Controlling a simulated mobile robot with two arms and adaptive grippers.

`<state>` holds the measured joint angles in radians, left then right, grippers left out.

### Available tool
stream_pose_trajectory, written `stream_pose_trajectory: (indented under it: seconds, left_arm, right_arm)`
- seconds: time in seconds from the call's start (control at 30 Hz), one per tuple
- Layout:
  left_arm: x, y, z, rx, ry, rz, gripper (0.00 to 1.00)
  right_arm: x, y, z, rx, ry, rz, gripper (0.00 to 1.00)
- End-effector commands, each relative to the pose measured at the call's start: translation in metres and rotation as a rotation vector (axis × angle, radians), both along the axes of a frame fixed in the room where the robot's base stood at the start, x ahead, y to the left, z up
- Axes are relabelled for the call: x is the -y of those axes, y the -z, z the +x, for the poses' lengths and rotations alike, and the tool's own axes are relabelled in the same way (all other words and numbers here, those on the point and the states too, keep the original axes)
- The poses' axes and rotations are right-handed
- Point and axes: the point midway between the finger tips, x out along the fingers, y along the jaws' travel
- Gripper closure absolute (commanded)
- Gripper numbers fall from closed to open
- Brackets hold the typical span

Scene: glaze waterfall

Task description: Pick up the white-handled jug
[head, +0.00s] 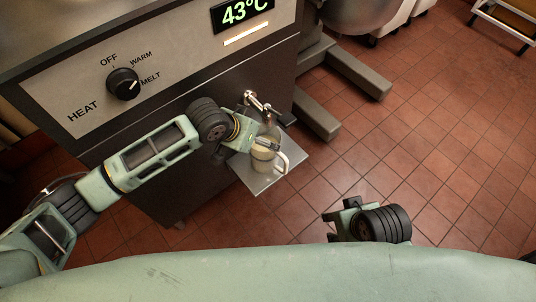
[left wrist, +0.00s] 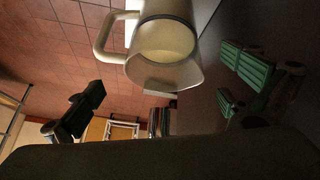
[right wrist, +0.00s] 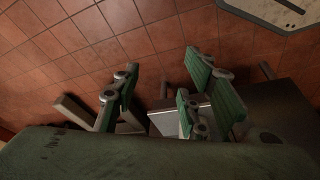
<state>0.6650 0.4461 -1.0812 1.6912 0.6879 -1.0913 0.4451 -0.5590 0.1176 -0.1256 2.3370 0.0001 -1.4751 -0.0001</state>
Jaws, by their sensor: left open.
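The white-handled jug (head: 266,162) stands on the small grey shelf (head: 262,184) at the front of the machine, under the tap. Its handle points right in the head view. In the left wrist view the jug (left wrist: 166,62) shows from above, with pale yellow liquid inside and its handle to the left. My left gripper (head: 262,142) is open close by the jug's far side, a finger overlapping its rim; I cannot tell whether it touches. My right gripper (head: 340,212) is away from the jug, low and to the right; its fingers stand apart and empty in the right wrist view (right wrist: 158,92).
The metal tap (head: 262,105) juts from the machine just above the jug. The machine's panel has a heat knob (head: 123,84) and a 43°C display (head: 242,12). Grey machine feet (head: 318,118) lie to the right.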

Motion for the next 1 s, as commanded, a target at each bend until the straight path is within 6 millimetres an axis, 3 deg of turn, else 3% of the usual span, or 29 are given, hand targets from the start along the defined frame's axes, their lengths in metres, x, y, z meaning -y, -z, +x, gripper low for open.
stream_pose_trajectory:
  seconds: [0.13, 0.27, 0.57, 1.0]
  left_arm:
    - [0.005, 0.014, 0.007, 0.0, 0.001, 0.0, 0.01]
    - [0.011, 0.027, 0.012, 0.0, 0.001, 0.0, 0.01]
    - [0.013, 0.029, 0.014, 0.001, 0.001, 0.0, 0.01]
    - [0.013, 0.029, 0.013, 0.0, 0.001, 0.0, 0.4]
  right_arm:
    - [0.001, -0.02, -0.006, 0.013, 0.001, 0.001, 0.6]
    - [0.002, -0.025, -0.009, 0.016, 0.002, 0.0, 0.6]
    - [0.002, -0.028, -0.01, 0.016, 0.002, 0.0, 0.6]
    - [0.002, -0.028, -0.01, 0.016, 0.002, 0.0, 0.6]
